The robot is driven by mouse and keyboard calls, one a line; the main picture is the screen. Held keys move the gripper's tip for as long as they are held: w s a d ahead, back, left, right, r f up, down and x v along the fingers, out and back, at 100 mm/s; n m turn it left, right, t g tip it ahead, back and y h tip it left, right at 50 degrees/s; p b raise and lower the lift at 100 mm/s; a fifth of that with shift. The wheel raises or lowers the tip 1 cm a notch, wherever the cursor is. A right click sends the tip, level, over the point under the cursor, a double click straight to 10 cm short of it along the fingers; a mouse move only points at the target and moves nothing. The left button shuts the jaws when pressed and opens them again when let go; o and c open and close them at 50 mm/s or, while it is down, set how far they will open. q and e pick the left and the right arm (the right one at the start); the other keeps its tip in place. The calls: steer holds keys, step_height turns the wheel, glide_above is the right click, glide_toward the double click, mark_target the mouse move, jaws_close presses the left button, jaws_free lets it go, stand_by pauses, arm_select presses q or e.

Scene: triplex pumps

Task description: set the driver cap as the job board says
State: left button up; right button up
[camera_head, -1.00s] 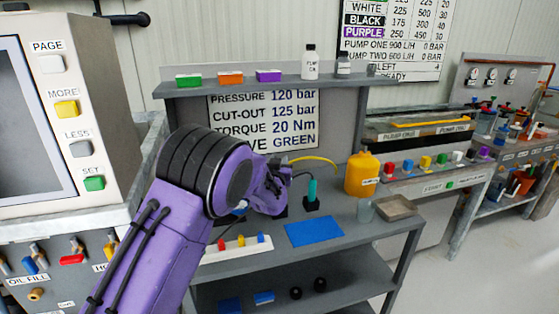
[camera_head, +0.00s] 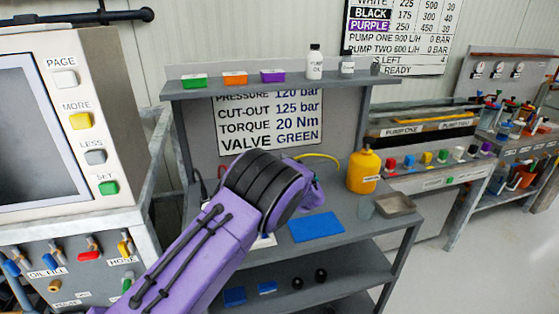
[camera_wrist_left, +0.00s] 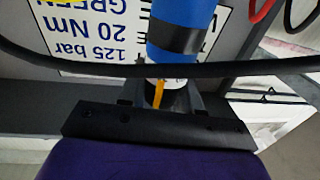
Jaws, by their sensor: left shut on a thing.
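The job board (camera_head: 268,121) on the back of the bench reads cut-out 125 bar, torque 20 Nm, valve green; its pressure line shows 120 bar. It is upside down in the left wrist view (camera_wrist_left: 95,35). My left gripper (camera_wrist_left: 162,96) is shut on the lower end of a blue cylindrical tool, seemingly the driver (camera_wrist_left: 182,22). The tool has a black band, a white collar with small marks and an orange-yellow stripe. The marks are too small to read. In the head view my left wrist hides most of the gripper and the tool. My right gripper is out of view.
Green, orange and purple boxes (camera_head: 272,76) line the shelf above. A control panel (camera_head: 100,120) stands left. A dark cable crosses the wrist view.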

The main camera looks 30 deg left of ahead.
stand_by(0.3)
arm_select(q)
steer(key=o, duration=1)
steer(key=b+v, duration=0.2)
steer(key=v, duration=0.8)
steer(key=shift+s+d, duration=0.15)
steer(key=shift+d, duration=0.05)
